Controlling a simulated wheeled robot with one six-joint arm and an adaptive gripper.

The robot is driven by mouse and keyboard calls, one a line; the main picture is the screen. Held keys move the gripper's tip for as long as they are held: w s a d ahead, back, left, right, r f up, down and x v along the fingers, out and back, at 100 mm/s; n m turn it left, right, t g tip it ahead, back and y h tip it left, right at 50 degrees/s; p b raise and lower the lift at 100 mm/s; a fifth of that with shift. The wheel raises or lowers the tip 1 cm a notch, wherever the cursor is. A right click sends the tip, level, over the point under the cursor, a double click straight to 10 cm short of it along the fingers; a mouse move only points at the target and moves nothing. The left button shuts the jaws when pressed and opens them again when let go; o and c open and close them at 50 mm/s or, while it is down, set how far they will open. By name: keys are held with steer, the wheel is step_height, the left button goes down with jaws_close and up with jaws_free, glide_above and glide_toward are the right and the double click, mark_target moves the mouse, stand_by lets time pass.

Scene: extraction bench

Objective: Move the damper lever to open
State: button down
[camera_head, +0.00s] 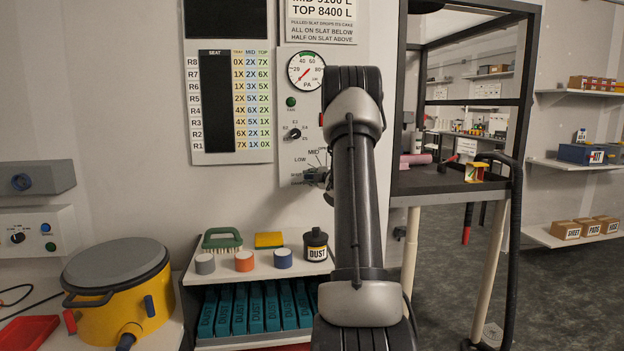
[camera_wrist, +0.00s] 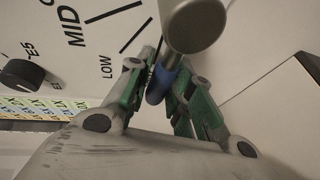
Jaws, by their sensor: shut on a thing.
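The damper panel (camera_head: 305,130) is on the wall, with a round PA dial (camera_head: 306,70) above and LOW and MID marks on an arc below. My arm covers the panel's right side. My gripper (camera_head: 318,180) is at the lower part of the panel, small and partly hidden in the head view. In the wrist view, my gripper (camera_wrist: 166,92) has its green-sided fingers closed around the damper lever's blue grip (camera_wrist: 160,84). A grey rounded metal part (camera_wrist: 195,22) stands out from the panel just above. LOW shows to the left of the grip; the open mark cannot be seen.
A black knob (camera_wrist: 22,74) on the panel is left of the fingers. Below, a shelf (camera_head: 240,272) holds a brush, coloured cylinders and a DUST bottle. A yellow drum (camera_head: 118,295) stands at left. A black-framed cabinet (camera_head: 455,185) with a hose is at right.

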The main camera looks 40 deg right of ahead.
steer(key=m, duration=0.1)
steer(key=r+m+t, duration=0.2)
steer(key=m, duration=0.1)
steer(key=shift+s+d+r+y, duration=0.2)
steer(key=shift+d+r+y, duration=0.05)
steer(key=shift+y, duration=0.15)
steer(key=m, duration=0.1)
steer(key=d+r+m+t, duration=0.1)
steer(key=m, duration=0.1)
steer(key=r+m+h, duration=0.1)
steer(key=shift+s+d+m+t, duration=0.2)
steer(key=shift+s+m+t, duration=0.2)
steer(key=m, duration=0.1)
steer(key=d+r+m+h, duration=0.1)
steer(key=m, duration=0.1)
steer(key=s+m+t+h, duration=0.1)
steer(key=m, duration=0.1)
steer(key=shift+d+r, duration=0.15)
steer(key=shift+d, duration=0.25)
steer(key=shift+s+d+r+m+h, duration=0.1)
steer(key=shift+s+d+m+h, duration=0.25)
steer(key=shift+m, duration=0.6)
steer(key=shift+s+d+m+h, duration=0.1)
steer(key=shift+d+m+h, duration=0.2)
steer(key=shift+m+h, duration=0.5)
steer(key=shift+s+d+r+m+h, duration=0.1)
steer(key=shift+s+d+m+h, duration=0.15)
steer(key=shift+m, duration=0.9)
steer(key=shift+d, duration=0.1)
